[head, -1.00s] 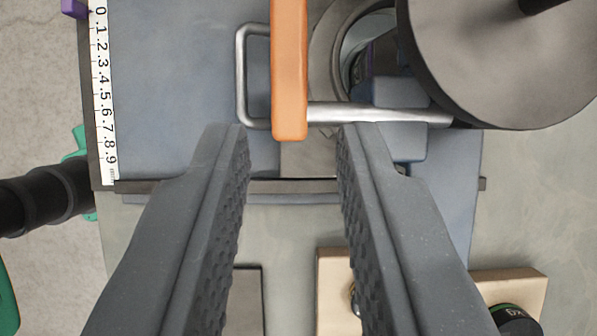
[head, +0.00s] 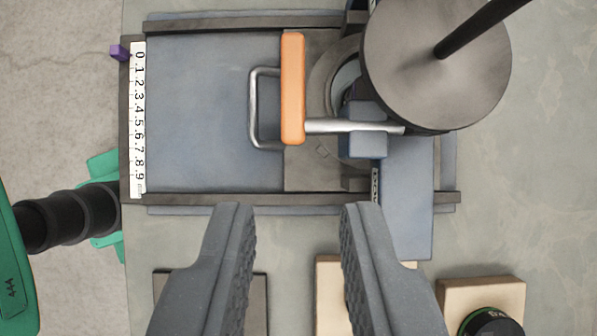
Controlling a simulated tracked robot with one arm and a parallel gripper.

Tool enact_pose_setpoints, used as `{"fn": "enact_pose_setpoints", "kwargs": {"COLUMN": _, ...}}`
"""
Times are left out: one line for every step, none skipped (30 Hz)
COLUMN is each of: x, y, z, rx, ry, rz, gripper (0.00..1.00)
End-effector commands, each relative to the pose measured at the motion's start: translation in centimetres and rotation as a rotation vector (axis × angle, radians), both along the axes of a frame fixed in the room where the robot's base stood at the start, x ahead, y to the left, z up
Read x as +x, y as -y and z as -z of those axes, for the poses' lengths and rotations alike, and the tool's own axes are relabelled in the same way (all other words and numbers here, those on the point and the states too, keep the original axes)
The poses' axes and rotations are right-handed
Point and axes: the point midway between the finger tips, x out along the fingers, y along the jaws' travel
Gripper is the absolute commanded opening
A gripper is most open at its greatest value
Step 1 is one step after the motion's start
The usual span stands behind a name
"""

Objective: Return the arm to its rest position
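My gripper (head: 299,212) shows at the bottom middle of the head view, its two dark grey fingers well apart with nothing between them. Ahead of the fingertips is a blue-grey lever frame (head: 215,95) with dark rails. An orange lever handle (head: 292,88) stands on it, with a silver rod (head: 340,127) running right from its lower end. A silver U-shaped pull (head: 256,110) sits just left of the orange handle. The fingertips are apart from all of these.
A white number scale (head: 139,115) runs along the frame's left edge, beside a purple tab (head: 119,52). A large dark disc (head: 435,65) stands at upper right. A green and black device (head: 65,215) is at left. Tan blocks (head: 480,293) lie below, partly behind my fingers.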

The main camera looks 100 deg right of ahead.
Motion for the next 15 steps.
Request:
{"fn": "enact_pose_setpoints", "kwargs": {"x": 0.0, "y": -0.1, "z": -0.3, "rx": -0.002, "ry": 0.005, "rz": 0.009, "gripper": 0.24}}
{"fn": "enact_pose_setpoints", "kwargs": {"x": 0.0, "y": -0.2, "z": -0.7, "rx": -0.003, "ry": 0.011, "rz": 0.019, "gripper": 0.24}}
{"fn": "enact_pose_setpoints", "kwargs": {"x": 0.1, "y": -0.4, "z": -1.3, "rx": -0.008, "ry": 0.02, "rz": 0.037, "gripper": 0.24}}
{"fn": "enact_pose_setpoints", "kwargs": {"x": 0.2, "y": -0.5, "z": -1.9, "rx": -0.011, "ry": 0.03, "rz": 0.057, "gripper": 0.24}}
{"fn": "enact_pose_setpoints", "kwargs": {"x": 0.3, "y": -0.7, "z": -2.7, "rx": -0.016, "ry": 0.043, "rz": 0.082, "gripper": 0.24}}
{"fn": "enact_pose_setpoints", "kwargs": {"x": 0.4, "y": -1.0, "z": -3.9, "rx": -0.021, "ry": 0.066, "rz": 0.122, "gripper": 0.24}}
{"fn": "enact_pose_setpoints", "kwargs": {"x": 0.5, "y": -1.3, "z": -4.9, "rx": -0.023, "ry": 0.082, "rz": 0.155, "gripper": 0.24}}
{"fn": "enact_pose_setpoints", "kwargs": {"x": 0.4, "y": -1.6, "z": -6.1, "rx": -0.025, "ry": 0.101, "rz": 0.192, "gripper": 0.24}}
{"fn": "enact_pose_setpoints", "kwargs": {"x": 0.5, "y": -2.0, "z": -7.6, "rx": -0.026, "ry": 0.128, "rz": 0.243, "gripper": 0.24}}
{"fn": "enact_pose_setpoints", "kwargs": {"x": 0.4, "y": -2.3, "z": -8.6, "rx": -0.024, "ry": 0.145, "rz": 0.283, "gripper": 0.24}}
{"fn": "enact_pose_setpoints", "kwargs": {"x": 0.3, "y": -2.7, "z": -9.9, "rx": -0.021, "ry": 0.166, "rz": 0.321, "gripper": 0.24}}
{"fn": "enact_pose_setpoints", "kwargs": {"x": 0.2, "y": -3.0, "z": -11.5, "rx": -0.013, "ry": 0.199, "rz": 0.377, "gripper": 0.24}}
{"fn": "enact_pose_setpoints", "kwargs": {"x": 0.0, "y": -3.2, "z": -12.6, "rx": -0.006, "ry": 0.218, "rz": 0.416, "gripper": 0.24}}
{"fn": "enact_pose_setpoints", "kwargs": {"x": -0.2, "y": -3.5, "z": -13.7, "rx": -0.001, "ry": 0.238, "rz": 0.454, "gripper": 0.24}}
{"fn": "enact_pose_setpoints", "kwargs": {"x": -0.5, "y": -3.9, "z": -15.3, "rx": 0.014, "ry": 0.27, "rz": 0.507, "gripper": 0.24}}
